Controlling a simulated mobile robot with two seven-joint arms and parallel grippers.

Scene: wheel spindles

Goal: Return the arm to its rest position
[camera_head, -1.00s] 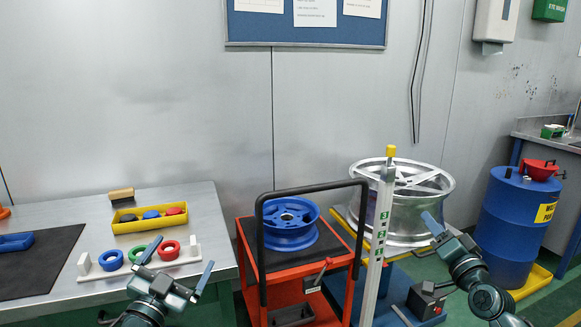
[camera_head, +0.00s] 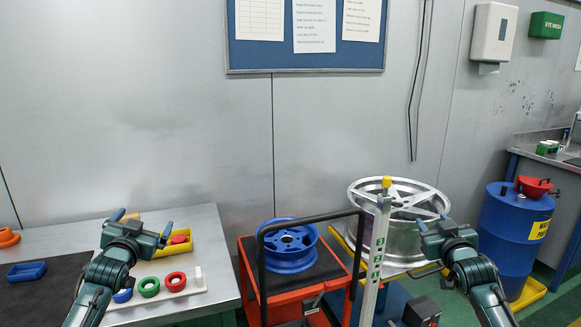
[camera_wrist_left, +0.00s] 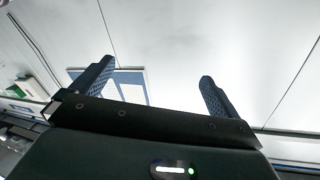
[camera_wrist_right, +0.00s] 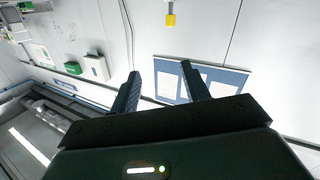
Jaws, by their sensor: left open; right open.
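My left gripper (camera_head: 146,222) is raised over the left workbench and points up toward the wall. Its two fingers stand apart with nothing between them, as the left wrist view (camera_wrist_left: 155,90) also shows. It partly hides the yellow tray (camera_head: 192,236) behind it. My right gripper (camera_head: 430,222) is raised in front of the silver wheel (camera_head: 400,190). It is open and empty, and in the right wrist view (camera_wrist_right: 165,85) its fingers point toward the wall and the notice board (camera_wrist_right: 230,80).
Blue, green and red rings (camera_head: 149,287) sit in a white holder on the bench. A blue wheel (camera_head: 288,258) lies on the red cart (camera_head: 290,292). A measuring post (camera_head: 376,250) stands between the cart and my right arm. A blue drum (camera_head: 505,240) stands at right.

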